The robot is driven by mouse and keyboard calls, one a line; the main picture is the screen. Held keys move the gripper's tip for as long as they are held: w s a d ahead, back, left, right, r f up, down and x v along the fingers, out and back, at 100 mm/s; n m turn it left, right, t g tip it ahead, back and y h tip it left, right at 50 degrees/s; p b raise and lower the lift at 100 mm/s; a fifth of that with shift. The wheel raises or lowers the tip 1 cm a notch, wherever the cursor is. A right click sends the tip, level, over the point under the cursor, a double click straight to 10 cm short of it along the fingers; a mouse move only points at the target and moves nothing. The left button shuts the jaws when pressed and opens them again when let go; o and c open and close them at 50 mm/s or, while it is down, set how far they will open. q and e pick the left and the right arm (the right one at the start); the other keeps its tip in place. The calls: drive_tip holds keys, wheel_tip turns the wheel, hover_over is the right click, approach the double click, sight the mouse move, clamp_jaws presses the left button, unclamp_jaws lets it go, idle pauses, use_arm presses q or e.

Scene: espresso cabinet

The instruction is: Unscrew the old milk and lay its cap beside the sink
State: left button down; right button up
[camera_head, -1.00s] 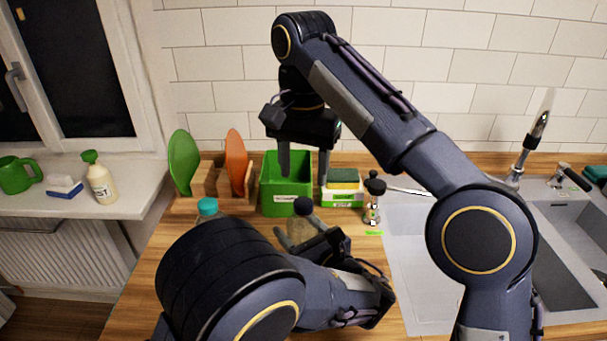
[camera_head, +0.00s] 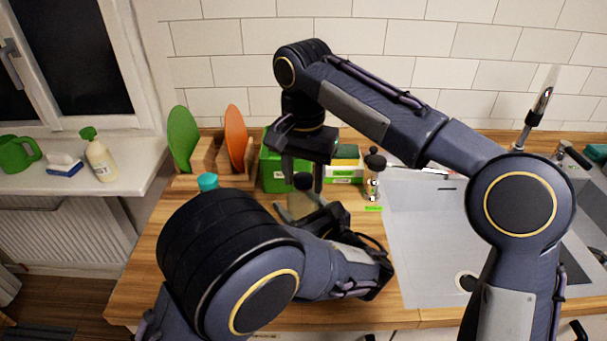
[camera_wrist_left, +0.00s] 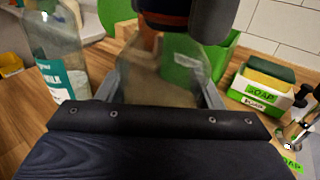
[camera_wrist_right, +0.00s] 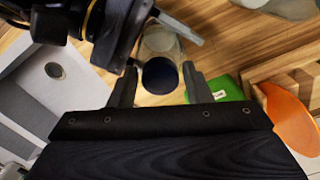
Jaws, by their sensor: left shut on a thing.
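The dark-capped bottle, apparently the old milk (camera_head: 298,203), stands upright on the counter; its clear, beige-tinted body also shows in the left wrist view (camera_wrist_left: 165,72). My left gripper (camera_head: 312,214) is shut around its body. The dark cap (camera_head: 303,182) is still on the bottle and shows round in the right wrist view (camera_wrist_right: 160,75). My right gripper (camera_head: 303,170) points down over the cap, open, one finger on each side, with gaps. The sink (camera_head: 425,235) is at the right.
A teal-capped bottle (camera_head: 208,182) stands to the left, partly behind my left arm. Behind are a green box (camera_head: 275,175), a soap box with sponge (camera_head: 344,168) and a rack with boards (camera_head: 210,160). A dark-topped dispenser (camera_head: 374,178) and green label (camera_head: 373,209) are beside the sink.

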drive_tip(key=c, duration=0.8)
drive_tip(key=shift+o, duration=0.2)
drive_tip(key=n, duration=0.9)
drive_tip(key=shift+r, duration=0.1)
drive_tip(key=n, duration=0.7)
drive_tip(key=shift+n, duration=0.3)
drive_tip(key=n, duration=0.5)
drive_tip(key=o, duration=1.1)
drive_tip(key=shift+r, duration=0.15)
